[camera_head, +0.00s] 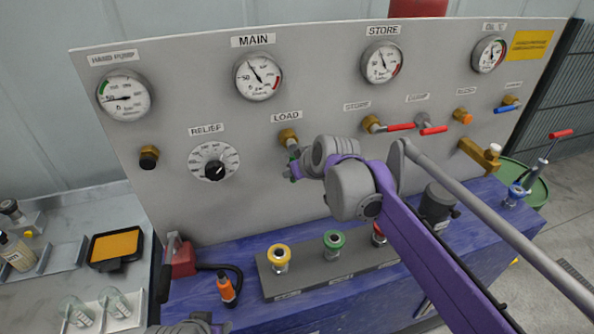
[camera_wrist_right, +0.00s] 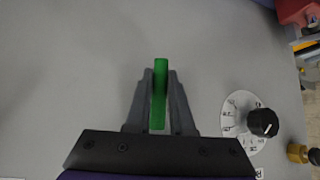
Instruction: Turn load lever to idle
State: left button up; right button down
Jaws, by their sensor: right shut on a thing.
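The load lever is a green handle (camera_head: 293,153) on a brass valve (camera_head: 288,137) under the LOAD label, on the grey panel. In the head view it points down from the valve, and its lower part is hidden by my right gripper. My right gripper (camera_head: 294,172) is shut on it. In the right wrist view the green handle (camera_wrist_right: 160,80) stands between the two dark fingers (camera_wrist_right: 160,112), its top end sticking out past them. My left gripper's jaws do not show; only a grey piece, likely of my left arm, shows at the bottom edge.
The RELIEF dial (camera_head: 214,168) is left of the lever. Red levers (camera_head: 400,127) are to its right and gauges (camera_head: 258,76) above. Below, a grey block (camera_head: 310,268) with coloured fittings sits on the blue bench (camera_head: 215,256). An orange-bodied tool (camera_head: 227,289) stands at the front left.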

jog(key=shift+a, duration=0.1)
dwell(0.4)
jog(key=c, duration=0.8)
grip_release()
jog(key=v, duration=1.1)
jog(key=s+d+f+m+h, duration=0.1)
jog(key=s+d+f+m, duration=0.1)
jog(key=s+d+f, duration=0.3)
jog(key=s+d+f+m+g+h, duration=0.1)
jog(key=s+d+f, duration=0.4)
jog(key=s+f, duration=0.6)
jog(key=s+d+f+m+g+h, duration=0.1)
jog(key=s+d+f+m+h, duration=0.1)
jog(key=s+d+f, duration=0.3)
jog(key=shift+s+d+f+m, duration=0.15)
jog(key=shift+s+f+m, duration=0.05)
jog(key=shift+s+f, duration=0.6)
jog(key=shift+s+d+f+m, duration=0.2)
jog(key=shift+s+f, duration=0.45)
jog(key=shift+f, duration=0.25)
